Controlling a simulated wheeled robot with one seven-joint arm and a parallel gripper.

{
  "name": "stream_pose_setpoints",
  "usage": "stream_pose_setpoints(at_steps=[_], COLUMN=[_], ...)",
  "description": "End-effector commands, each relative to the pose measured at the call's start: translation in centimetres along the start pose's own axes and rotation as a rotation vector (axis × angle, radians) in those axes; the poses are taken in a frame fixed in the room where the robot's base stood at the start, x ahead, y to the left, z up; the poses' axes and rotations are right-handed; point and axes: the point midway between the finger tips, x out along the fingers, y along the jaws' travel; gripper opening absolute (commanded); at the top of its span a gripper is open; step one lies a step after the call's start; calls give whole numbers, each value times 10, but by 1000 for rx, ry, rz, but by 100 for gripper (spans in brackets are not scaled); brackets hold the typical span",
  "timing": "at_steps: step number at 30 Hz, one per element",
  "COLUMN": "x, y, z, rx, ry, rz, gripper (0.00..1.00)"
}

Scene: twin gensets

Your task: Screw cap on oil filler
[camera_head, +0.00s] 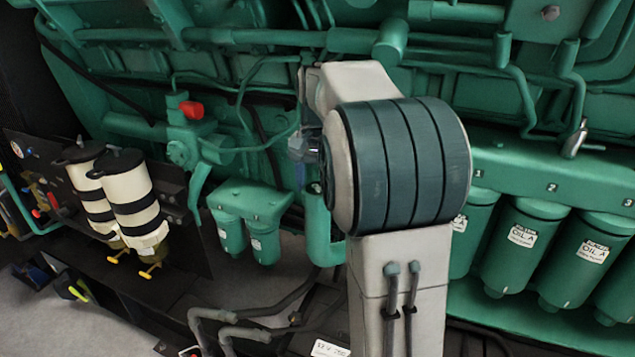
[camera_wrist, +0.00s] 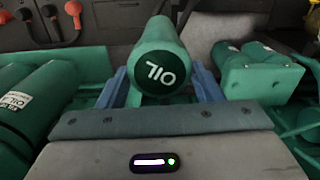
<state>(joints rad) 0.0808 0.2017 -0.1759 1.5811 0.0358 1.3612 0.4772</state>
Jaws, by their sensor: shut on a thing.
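The oil cap (camera_wrist: 163,73) is a dark green disc with white lettering that reads OIL upside down in the wrist view. It sits between the two blue fingers of my gripper (camera_wrist: 163,88), which is shut on it. A green cylindrical body stretches behind the disc; I cannot tell where cap ends and filler neck begins, or whether the cap is threaded on. In the head view my gripper (camera_head: 302,165) is mostly hidden behind my arm, and the cap is not clear. A green upright pipe (camera_head: 319,225), perhaps the oil filler, stands just below the gripper.
Green filters labelled OIL A (camera_head: 523,240) stand at the right. Two small green canisters (camera_head: 248,235) hang at the left of my arm. Black-and-cream striped cylinders (camera_head: 130,195) and a valve with a red knob (camera_head: 192,110) are further left. Engine pipes crowd the area.

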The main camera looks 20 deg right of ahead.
Motion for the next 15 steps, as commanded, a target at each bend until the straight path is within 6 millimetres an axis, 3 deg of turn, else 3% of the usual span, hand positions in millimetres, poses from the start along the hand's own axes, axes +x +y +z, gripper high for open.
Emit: stream_pose_setpoints(at_steps=[15], x=[3], y=[0], z=[0], rx=[0], ry=[1], rz=[0], gripper=[36])
